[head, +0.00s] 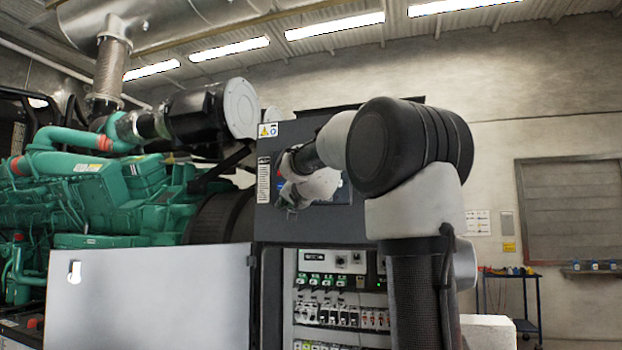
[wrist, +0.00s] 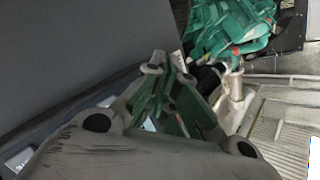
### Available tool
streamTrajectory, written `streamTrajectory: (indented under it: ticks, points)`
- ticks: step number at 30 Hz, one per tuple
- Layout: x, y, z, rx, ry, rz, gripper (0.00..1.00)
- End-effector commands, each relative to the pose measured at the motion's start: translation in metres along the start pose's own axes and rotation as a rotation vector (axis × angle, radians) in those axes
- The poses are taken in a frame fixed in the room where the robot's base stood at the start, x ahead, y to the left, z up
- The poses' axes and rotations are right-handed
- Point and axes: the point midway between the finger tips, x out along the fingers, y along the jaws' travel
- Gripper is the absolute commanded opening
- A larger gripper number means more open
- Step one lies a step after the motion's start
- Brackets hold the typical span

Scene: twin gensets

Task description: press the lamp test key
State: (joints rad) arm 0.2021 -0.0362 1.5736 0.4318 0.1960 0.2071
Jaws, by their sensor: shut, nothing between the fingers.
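The dark control panel (head: 330,225) stands at the middle of the head view, with my arm across its front. Part of a dark screen (head: 343,192) shows behind my wrist. My gripper (head: 290,203) is in front of the panel's left part, small and partly blurred into it. In the wrist view my gripper (wrist: 168,66) has its fingers together and empty, beside the dark panel face (wrist: 80,55). I cannot tell whether it touches the panel. The lamp test key cannot be made out in either view; my arm and gripper cover part of the panel.
Below the panel is an open cabinet with breakers (head: 340,315). Its pale door (head: 150,300) is swung out to the left. The green engine (head: 110,200) stands at the left. A blue trolley (head: 525,300) stands at the right by the wall.

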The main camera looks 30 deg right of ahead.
Motion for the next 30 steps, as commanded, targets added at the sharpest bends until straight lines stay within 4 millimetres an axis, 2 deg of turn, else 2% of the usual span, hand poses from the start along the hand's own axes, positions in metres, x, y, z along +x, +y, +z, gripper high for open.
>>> streamTrajectory:
  ticks: [30]
  points:
    - [0.0060,0.0044,-0.0051,0.000,0.001,0.000,0.00]
